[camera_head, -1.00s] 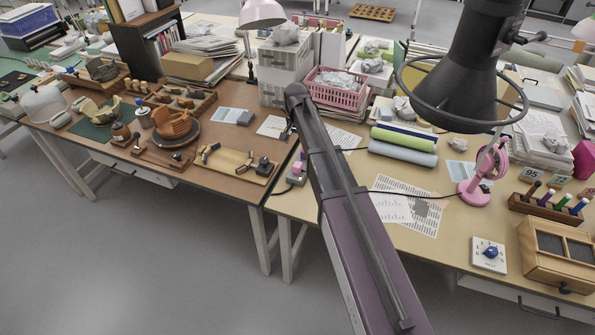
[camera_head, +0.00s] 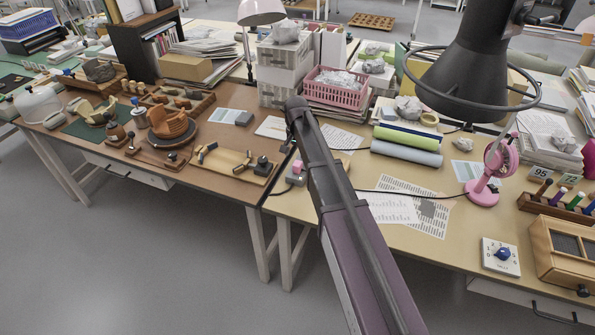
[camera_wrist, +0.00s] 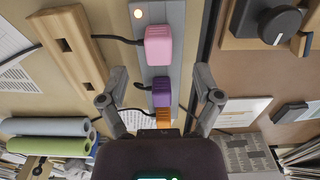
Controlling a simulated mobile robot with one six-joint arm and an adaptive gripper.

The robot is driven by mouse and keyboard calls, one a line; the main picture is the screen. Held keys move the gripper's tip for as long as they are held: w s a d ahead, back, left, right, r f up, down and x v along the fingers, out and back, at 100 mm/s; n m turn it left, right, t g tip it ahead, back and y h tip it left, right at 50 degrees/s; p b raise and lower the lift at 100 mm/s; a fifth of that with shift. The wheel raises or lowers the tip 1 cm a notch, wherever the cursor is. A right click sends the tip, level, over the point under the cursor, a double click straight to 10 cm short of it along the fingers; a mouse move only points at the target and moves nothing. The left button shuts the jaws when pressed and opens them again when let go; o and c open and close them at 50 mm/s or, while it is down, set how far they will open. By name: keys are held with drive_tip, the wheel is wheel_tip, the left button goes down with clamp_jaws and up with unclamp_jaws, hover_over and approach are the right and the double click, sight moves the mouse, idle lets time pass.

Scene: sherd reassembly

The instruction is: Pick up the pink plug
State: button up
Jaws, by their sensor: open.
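The pink plug (camera_wrist: 158,45) sits in a grey power strip (camera_wrist: 172,14) in the wrist view, with a dark cord leaving its left side. It also shows small in the head view (camera_head: 298,166), just left of my arm. A purple plug (camera_wrist: 161,92) and an orange plug (camera_wrist: 163,118) sit in the same strip, nearer my palm. My gripper (camera_wrist: 161,73) is open and empty, with one finger on each side of the strip. The pink plug lies slightly beyond the fingertips in the picture, with no visible contact. My arm hides the gripper in the head view.
A wooden block with slots (camera_wrist: 73,52) lies left of the strip. A dark round knob-like object (camera_wrist: 280,22) is at upper right. Rolled tubes (camera_wrist: 48,137) lie at lower left.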

sight(298, 163)
drive_tip(key=shift+f, duration=0.2)
idle(0.3)
drive_tip(key=shift+w+d+f+b, duration=0.15)
drive_tip(key=shift+f+b, duration=2.3)
drive_tip(key=shift+b, duration=0.15)
clamp_jaws()
